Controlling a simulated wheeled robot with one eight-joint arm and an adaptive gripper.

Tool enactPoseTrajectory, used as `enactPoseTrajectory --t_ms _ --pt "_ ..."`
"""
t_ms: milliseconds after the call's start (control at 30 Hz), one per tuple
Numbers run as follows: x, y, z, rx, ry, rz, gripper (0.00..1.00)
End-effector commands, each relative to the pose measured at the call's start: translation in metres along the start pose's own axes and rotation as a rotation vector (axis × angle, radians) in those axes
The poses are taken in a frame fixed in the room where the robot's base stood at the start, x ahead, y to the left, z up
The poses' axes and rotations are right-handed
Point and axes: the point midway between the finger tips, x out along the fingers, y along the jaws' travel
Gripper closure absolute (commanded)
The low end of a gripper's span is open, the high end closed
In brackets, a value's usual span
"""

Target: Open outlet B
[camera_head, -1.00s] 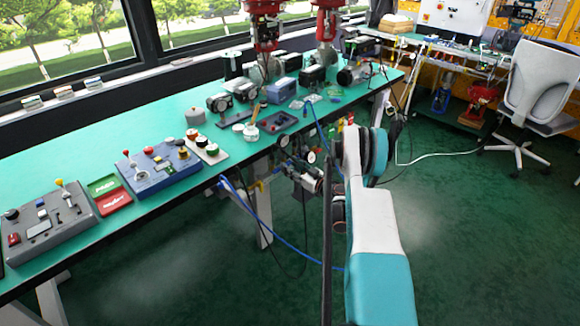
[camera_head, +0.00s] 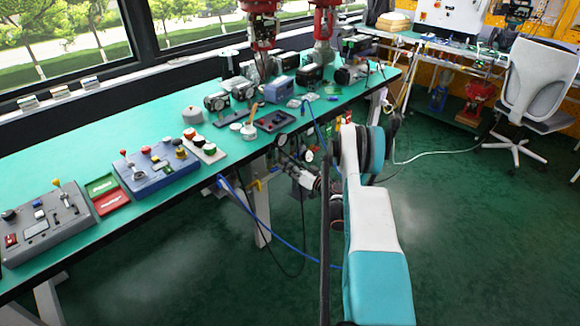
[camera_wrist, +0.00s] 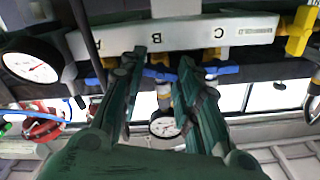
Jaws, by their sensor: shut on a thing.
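In the wrist view a pale manifold bar (camera_wrist: 185,33) runs across the top, with the letters B and C upside down on it. The blue valve handle (camera_wrist: 158,73) of outlet B lies crosswise below the letter B. My gripper (camera_wrist: 160,76) has its two dark green fingers on either side of this handle and is shut on it. Another blue handle (camera_wrist: 222,70) shows by the right finger, under C. A third blue handle piece (camera_wrist: 92,81) shows left of the fingers. In the head view my arm hides most of the gripper.
In the wrist view a white gauge (camera_wrist: 30,66) is at left, a red knob (camera_wrist: 42,130) below it, a small gauge (camera_wrist: 165,127) between the fingers and a yellow valve (camera_wrist: 299,32) at right. The green bench (camera_head: 140,222) stands left of my arm.

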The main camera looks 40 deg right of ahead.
Motion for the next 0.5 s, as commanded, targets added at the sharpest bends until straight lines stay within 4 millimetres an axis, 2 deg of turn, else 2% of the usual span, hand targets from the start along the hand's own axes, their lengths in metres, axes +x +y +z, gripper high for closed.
enactPoseTrajectory --t_ms 500 --pt "-0.0007 0.0001 0.0011 0.49 -0.002 0.0 0.93"
